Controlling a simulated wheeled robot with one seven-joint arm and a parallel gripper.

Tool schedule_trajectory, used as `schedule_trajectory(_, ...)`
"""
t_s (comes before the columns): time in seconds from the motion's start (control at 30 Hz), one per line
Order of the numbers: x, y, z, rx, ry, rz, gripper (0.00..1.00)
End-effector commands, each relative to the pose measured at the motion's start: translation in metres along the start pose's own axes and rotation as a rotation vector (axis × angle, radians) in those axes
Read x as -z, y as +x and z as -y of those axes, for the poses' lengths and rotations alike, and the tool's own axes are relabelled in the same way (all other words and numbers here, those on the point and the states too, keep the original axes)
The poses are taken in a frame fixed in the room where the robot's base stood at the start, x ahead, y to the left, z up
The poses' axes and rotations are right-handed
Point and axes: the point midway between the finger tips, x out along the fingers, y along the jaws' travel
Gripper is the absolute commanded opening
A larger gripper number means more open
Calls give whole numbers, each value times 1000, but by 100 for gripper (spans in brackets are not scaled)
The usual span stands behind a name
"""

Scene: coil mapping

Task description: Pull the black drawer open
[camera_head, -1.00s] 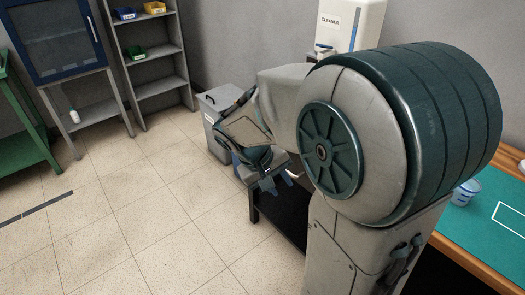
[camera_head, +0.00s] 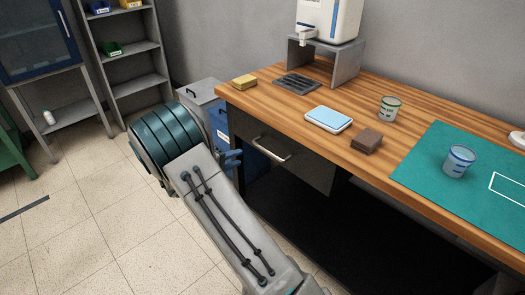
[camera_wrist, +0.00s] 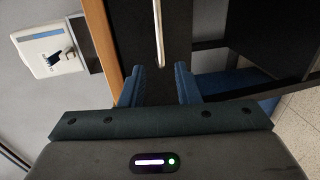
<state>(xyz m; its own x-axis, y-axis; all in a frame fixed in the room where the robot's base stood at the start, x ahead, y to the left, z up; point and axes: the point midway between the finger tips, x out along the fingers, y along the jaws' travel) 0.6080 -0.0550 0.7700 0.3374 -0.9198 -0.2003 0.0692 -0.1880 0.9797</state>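The black drawer (camera_head: 310,172) is under the left part of the wooden desk. Its dark front looks flush with the desk, and a pale bar handle (camera_head: 271,150) is fixed across it. In the wrist view the handle (camera_wrist: 158,35) runs upright in the picture, ahead of the fingers, on the dark drawer front (camera_wrist: 178,40). My gripper (camera_wrist: 159,82) is open with two blue fingers, one to each side of the handle's line, and nothing is between them.
The wooden desk (camera_head: 350,88) carries a brown block (camera_head: 367,140), a blue-topped scale (camera_head: 328,119), cups, a yellow sponge (camera_head: 244,82) and a teal mat (camera_head: 430,150). The tiled floor (camera_head: 110,230) at left is clear.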

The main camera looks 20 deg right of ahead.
Motion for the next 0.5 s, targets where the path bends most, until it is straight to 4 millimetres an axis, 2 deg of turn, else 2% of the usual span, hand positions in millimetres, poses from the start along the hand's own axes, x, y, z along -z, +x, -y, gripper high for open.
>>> schedule_trajectory(0.5,-2,102,0,2,0,7,29)
